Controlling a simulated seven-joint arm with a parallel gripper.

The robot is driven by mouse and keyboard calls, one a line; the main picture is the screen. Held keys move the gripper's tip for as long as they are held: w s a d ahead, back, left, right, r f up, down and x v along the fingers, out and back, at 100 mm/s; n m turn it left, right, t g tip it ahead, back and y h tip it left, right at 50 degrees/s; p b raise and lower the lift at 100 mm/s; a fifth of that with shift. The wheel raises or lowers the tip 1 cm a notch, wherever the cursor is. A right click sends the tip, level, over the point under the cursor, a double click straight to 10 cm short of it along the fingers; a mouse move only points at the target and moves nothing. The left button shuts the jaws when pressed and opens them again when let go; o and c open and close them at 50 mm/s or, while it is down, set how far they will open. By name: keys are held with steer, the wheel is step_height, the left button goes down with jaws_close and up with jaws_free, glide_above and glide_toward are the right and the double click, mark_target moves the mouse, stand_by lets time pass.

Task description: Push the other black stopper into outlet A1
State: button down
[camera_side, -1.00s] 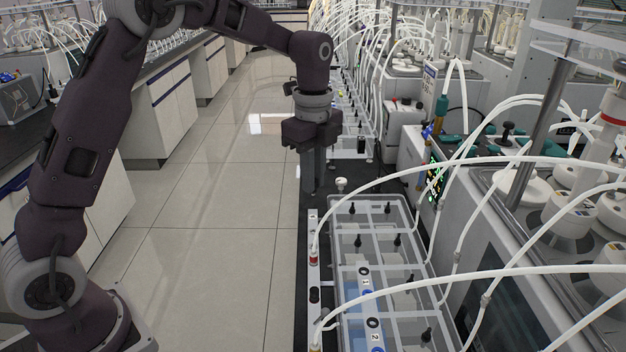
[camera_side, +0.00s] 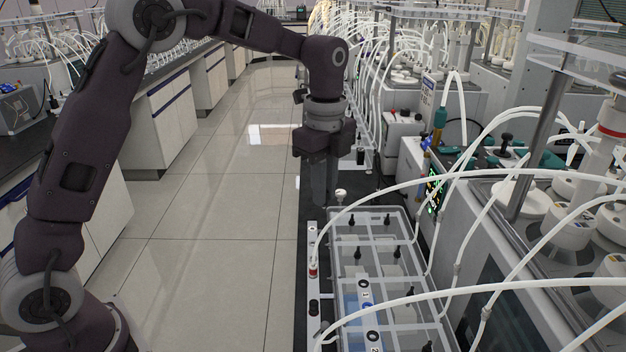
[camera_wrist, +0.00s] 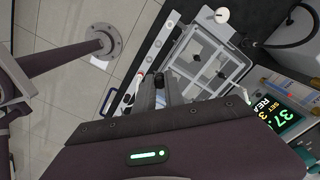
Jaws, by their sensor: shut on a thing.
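My gripper (camera_side: 322,192) hangs fingers-down beyond the far end of the clear compartment tray (camera_side: 334,262). In the wrist view its fingertips (camera_wrist: 161,86) are shut on a small black stopper (camera_wrist: 160,79), which is partly hidden by the fingers. In the side view the held stopper cannot be made out. Several other black stoppers, one of them here (camera_side: 357,253), stand upright in the tray. Another shows in the wrist view (camera_wrist: 222,74). I cannot tell which opening is outlet A1. A narrow light rail (camera_side: 313,244) with fittings and dark openings runs along the tray's left side.
A white tube ends at a red-banded fitting (camera_side: 313,269) on the rail. White tubes arch across the tray. A white round knob (camera_side: 340,193) stands at the tray's far end. Reactor equipment with a green display (camera_side: 434,190) lies right; open floor lies left.

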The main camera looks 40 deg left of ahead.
steer(key=s+d+f, duration=0.1)
steer(key=s+d, duration=0.3)
steer(key=d, duration=0.9)
steer(key=shift+s+d+f, duration=0.1)
steer(key=shift+d+f, duration=0.05)
steer(key=shift+f, duration=1.15)
steer(key=shift+s+d+f, duration=0.1)
steer(key=shift+f, duration=1.2)
steer(key=shift+f, duration=0.95)
steer(key=c, duration=1.3)
jaws_free()
steer(key=shift+c, duration=0.2)
